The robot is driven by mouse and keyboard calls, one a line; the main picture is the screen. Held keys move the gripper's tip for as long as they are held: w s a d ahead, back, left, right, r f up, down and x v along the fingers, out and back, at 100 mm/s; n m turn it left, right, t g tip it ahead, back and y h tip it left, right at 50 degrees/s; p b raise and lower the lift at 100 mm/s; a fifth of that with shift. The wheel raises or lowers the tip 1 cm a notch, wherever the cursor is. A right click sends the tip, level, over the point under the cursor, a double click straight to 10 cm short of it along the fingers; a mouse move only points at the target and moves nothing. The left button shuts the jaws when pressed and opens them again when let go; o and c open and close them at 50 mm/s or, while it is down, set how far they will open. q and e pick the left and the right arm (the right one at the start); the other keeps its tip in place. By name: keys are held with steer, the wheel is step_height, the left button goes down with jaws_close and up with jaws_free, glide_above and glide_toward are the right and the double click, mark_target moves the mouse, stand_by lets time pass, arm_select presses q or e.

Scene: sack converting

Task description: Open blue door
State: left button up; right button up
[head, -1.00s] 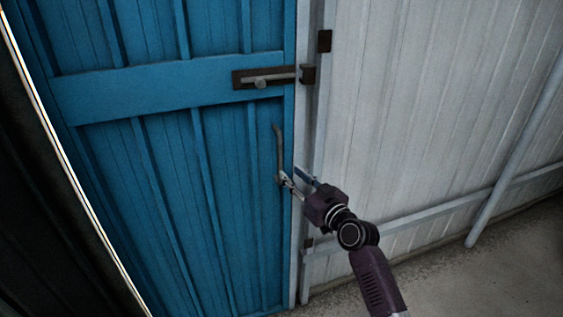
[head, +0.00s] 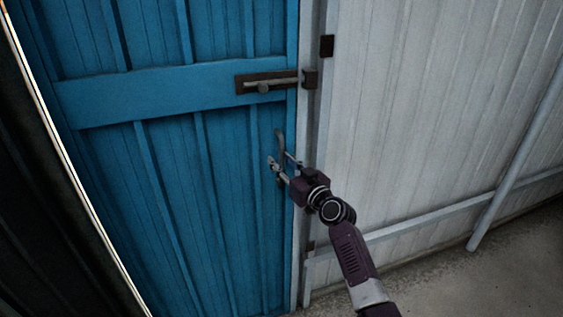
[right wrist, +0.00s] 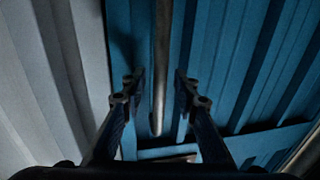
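The blue door (head: 165,95) fills the left half of the head view and looks closed against a pale frame post. A dark sliding bolt (head: 264,82) sits on its upper rail and reaches the bracket on the post. The vertical door handle (head: 281,141) is below the bolt; it also shows in the right wrist view (right wrist: 161,75). My right gripper (head: 281,162) is open at the handle's lower part. In the right wrist view, its two fingers (right wrist: 157,92) stand apart with the handle between them; I cannot tell whether they touch it. My left gripper is not in view.
A white corrugated wall (head: 420,110) with a horizontal rail and slanted brace (head: 518,155) stands right of the door. A dark panel (head: 45,200) with a bright edge is at the left. Bare ground (head: 510,255) lies at the lower right.

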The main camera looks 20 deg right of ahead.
jaws_close()
stand_by(0.4)
